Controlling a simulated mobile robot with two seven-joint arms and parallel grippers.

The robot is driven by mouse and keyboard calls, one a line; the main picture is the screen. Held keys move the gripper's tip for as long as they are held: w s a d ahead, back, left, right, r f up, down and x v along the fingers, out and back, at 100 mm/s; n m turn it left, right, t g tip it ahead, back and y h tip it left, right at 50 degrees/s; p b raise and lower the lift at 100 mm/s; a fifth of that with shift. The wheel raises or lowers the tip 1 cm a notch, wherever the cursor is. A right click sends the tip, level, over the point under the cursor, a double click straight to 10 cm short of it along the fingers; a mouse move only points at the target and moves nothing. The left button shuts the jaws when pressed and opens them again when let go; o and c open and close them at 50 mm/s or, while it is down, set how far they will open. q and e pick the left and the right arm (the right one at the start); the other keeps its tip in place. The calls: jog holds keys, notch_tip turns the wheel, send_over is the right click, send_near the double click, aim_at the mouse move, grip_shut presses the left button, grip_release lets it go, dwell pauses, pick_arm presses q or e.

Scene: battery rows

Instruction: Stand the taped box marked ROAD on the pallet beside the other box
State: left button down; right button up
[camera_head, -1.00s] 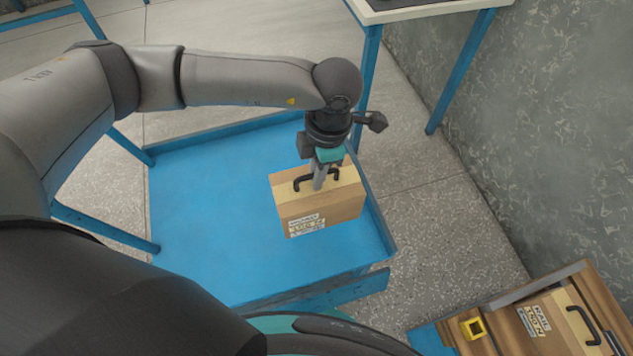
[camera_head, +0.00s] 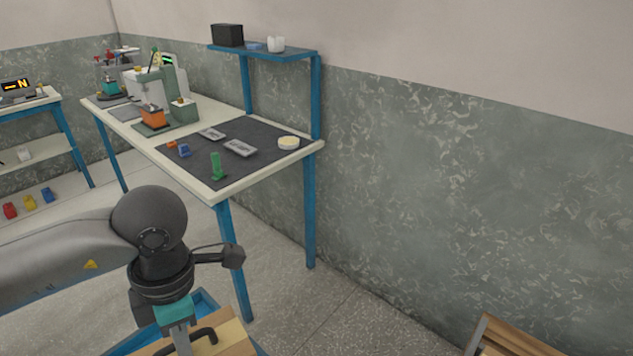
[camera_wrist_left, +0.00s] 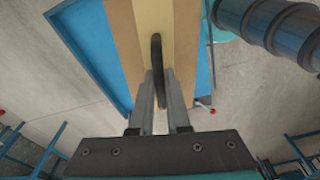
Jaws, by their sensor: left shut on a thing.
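The taped cardboard box (camera_head: 236,341) is at the bottom of the head view, cut off by the frame edge. It has a pale tape strip along its top and a black handle (camera_head: 203,334). Its label is not in view now. My left gripper (camera_head: 181,343) is shut on the handle from above. In the left wrist view the box (camera_wrist_left: 123,35) lies beyond the fingers (camera_wrist_left: 160,85), which close around the handle. A slatted wooden edge (camera_head: 508,341), probably of the pallet, shows at the bottom right. The other box and my right gripper are out of view.
A blue tray-like cart (camera_head: 204,300) is partly visible under the box. A workbench (camera_head: 225,189) with a dark mat and small parts stands ahead, under a blue shelf (camera_head: 265,50). The wall is on the right. Speckled floor (camera_head: 365,315) is clear between cart and wooden edge.

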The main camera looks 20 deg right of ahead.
pick_arm(q)
jog(key=m, duration=0.2)
jog(key=a+r+m, duration=0.1)
jog(key=m, duration=0.2)
jog(key=shift+w+a+r+m+t, duration=0.1)
jog(key=shift+a+r+m+t, duration=0.05)
jog(key=shift+r+m+t, duration=0.2)
jog(key=m, duration=0.3)
jog(key=a+r+m, duration=0.1)
jog(key=m, duration=0.1)
jog(key=shift+t, duration=0.35)
jog(key=m, duration=0.2)
jog(key=a+r+m, duration=0.1)
jog(key=m, duration=0.3)
jog(key=shift+a+r+h, duration=0.2)
jog(key=shift+a+h, duration=0.05)
jog(key=shift+h, duration=0.15)
jog(key=m, duration=0.3)
jog(key=a+r+m, duration=0.1)
jog(key=shift+s+m+t+h, duration=0.25)
jog(key=shift+t+h, duration=0.05)
jog(key=shift+d+r+m, duration=0.1)
jog(key=shift+m, duration=0.4)
